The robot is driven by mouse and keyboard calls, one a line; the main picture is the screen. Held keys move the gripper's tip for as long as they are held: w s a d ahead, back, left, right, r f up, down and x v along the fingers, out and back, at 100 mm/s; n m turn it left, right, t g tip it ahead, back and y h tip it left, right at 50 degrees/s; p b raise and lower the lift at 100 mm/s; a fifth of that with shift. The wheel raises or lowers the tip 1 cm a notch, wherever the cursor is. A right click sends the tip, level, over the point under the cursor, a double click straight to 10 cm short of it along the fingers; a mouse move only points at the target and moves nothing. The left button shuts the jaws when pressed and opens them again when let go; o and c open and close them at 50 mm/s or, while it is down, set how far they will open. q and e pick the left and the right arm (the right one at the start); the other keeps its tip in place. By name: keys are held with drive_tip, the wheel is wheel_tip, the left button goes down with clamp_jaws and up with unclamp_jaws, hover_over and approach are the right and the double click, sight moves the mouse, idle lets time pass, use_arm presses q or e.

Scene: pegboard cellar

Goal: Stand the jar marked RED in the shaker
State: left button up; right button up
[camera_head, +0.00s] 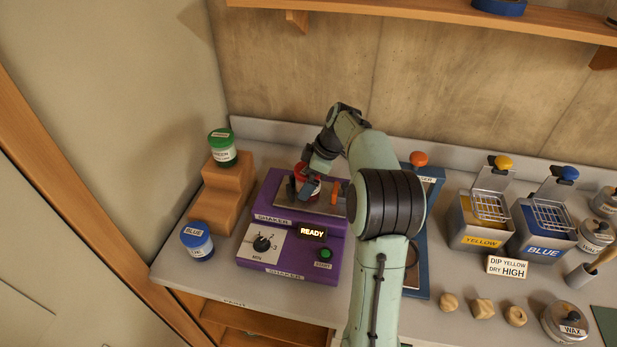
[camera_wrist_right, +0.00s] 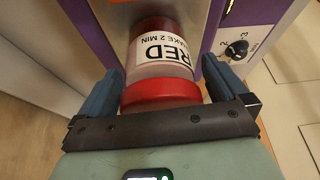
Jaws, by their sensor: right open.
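The jar marked RED (camera_head: 300,171) has a red lid and a white label, and it appears to stand on the metal plate of the purple shaker (camera_head: 252,233). In the right wrist view the jar (camera_wrist_right: 164,50) lies between the fingers, its lid nearest the palm. My right gripper (camera_wrist_right: 160,84) is open around the lid, with a gap on each side. In the head view my right gripper (camera_head: 314,183) partly hides the jar. An orange part (camera_head: 335,191) of the shaker shows beside it. The display reads READY. My left gripper is not in view.
A green-lidded jar (camera_head: 222,148) stands on a wooden step block (camera_head: 228,187), and a blue-lidded jar (camera_head: 197,240) stands in front of it. Yellow (camera_head: 478,237) and blue (camera_head: 540,246) dip tanks with baskets stand to the right. A shelf (camera_head: 430,10) runs above.

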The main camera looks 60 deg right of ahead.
drive_tip(key=shift+r, duration=0.3)
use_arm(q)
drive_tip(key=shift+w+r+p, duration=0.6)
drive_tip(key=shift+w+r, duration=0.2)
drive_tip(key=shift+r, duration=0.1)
use_arm(e)
drive_tip(key=v, duration=1.1)
drive_tip(key=shift+s+r, duration=0.2)
drive_tip(key=shift+r, duration=0.1)
